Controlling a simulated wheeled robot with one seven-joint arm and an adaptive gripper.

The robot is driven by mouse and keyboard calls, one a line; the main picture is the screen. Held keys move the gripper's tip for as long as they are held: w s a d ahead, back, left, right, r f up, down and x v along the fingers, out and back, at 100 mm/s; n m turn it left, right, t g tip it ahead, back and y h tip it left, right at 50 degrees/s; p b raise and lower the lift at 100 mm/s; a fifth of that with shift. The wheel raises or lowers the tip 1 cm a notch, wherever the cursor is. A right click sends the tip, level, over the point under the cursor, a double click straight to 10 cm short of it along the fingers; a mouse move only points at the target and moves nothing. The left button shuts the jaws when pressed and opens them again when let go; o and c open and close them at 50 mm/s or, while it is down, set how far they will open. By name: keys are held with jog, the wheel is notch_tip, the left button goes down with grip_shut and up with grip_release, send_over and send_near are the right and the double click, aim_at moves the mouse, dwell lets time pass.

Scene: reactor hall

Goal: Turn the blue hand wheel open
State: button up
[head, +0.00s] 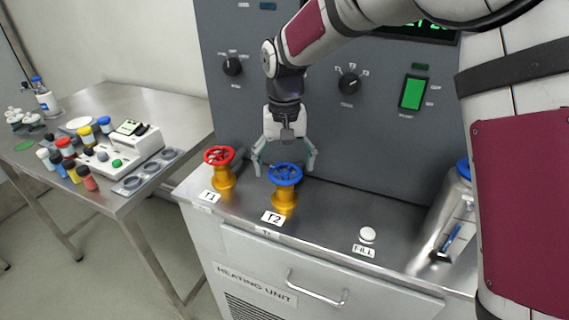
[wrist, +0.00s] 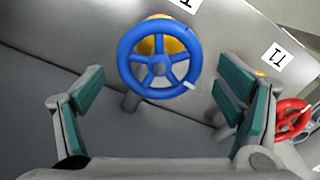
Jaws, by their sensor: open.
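The blue hand wheel (head: 285,174) sits on a brass valve body (head: 284,201) behind the T2 label on the steel counter. My gripper (head: 285,168) points down over the counter, its two fingers spread wide to either side of the wheel and apart from it. In the wrist view the blue wheel (wrist: 160,57) lies between and ahead of the open teal-padded fingers (wrist: 160,105), with nothing between the pads touching it. The wheel has several spokes and a small white mark on its rim.
A red hand wheel (head: 219,155) marked T1 stands close to the left of the blue one, near one finger. A white FILL button (head: 367,234) and a metal flask (head: 447,225) are to the right. The control panel (head: 330,130) rises behind. A cluttered side table (head: 150,100) stands left.

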aim_at(285, 168)
notch_tip(285, 168, up, 12)
dwell(0.6)
jog(key=shift+d, duration=0.1)
jog(key=s+d+r+t, duration=0.1)
jog(key=s+d+r, duration=0.2)
jog(key=s+d, duration=0.4)
jog(key=s+d+r+t, duration=0.1)
jog(key=s+d+r, duration=0.2)
jog(key=s+d, duration=0.35)
jog(key=s+d+f+t, duration=0.1)
jog(key=s+d+f, duration=0.2)
jog(key=s, duration=0.5)
jog(key=s+d+f+m+t+p, duration=0.1)
jog(key=s+d+f, duration=0.1)
jog(key=s+d, duration=0.4)
jog(key=shift+s+f, duration=0.4)
jog(key=shift+s, duration=0.8)
jog(key=shift+a, duration=0.1)
